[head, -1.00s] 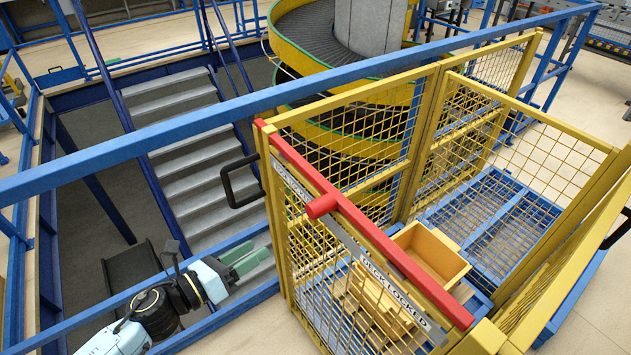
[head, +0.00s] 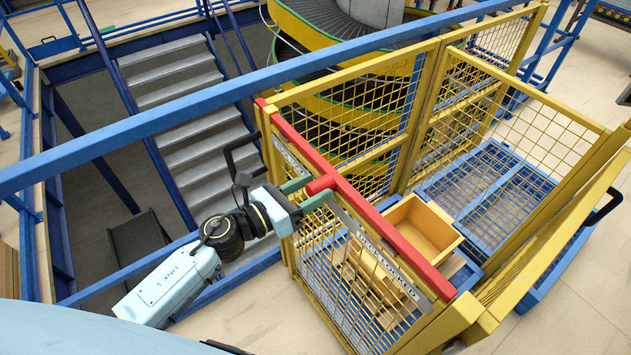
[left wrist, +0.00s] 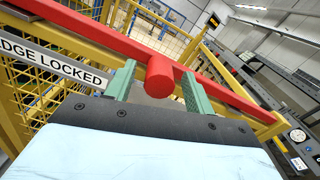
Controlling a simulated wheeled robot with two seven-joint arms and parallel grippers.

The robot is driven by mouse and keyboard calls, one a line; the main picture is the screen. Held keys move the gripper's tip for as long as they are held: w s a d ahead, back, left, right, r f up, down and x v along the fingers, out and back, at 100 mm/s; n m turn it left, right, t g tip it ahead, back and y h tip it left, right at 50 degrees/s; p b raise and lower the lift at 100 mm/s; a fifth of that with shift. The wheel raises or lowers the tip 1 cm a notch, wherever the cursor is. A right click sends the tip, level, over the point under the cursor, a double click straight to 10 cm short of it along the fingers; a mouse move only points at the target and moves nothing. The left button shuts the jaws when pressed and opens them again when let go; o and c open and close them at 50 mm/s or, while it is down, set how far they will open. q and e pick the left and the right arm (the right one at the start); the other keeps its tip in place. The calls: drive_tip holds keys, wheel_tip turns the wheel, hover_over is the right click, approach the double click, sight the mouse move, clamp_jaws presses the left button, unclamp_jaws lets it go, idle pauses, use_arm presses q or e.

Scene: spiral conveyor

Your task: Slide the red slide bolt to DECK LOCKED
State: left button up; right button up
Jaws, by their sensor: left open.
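The red slide bolt (head: 390,232) is a long bar along the top of the yellow mesh gate, with a round red knob (head: 322,183) sticking out. The knob stands between a left label partly read as "DGE LOCKED" (left wrist: 52,60) and a right label, DECK LOCKED (head: 394,268). My left gripper (head: 308,193) is open at the knob. In the left wrist view, its green fingers stand either side of the knob (left wrist: 160,76), with a gap visible at the left finger; contact at the right finger is unclear. My right gripper is not in view.
A blue rail (head: 200,142) crosses above my left arm. A black handle (head: 232,160) sticks out from the gate's left side. A yellow bin (head: 425,228) stands inside the mesh cage. Stairs and a spiral conveyor (head: 345,90) lie behind.

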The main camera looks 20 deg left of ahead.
use_arm(q)
drive_tip(key=shift+w+d, duration=0.45)
drive_tip(key=shift+w, duration=0.1)
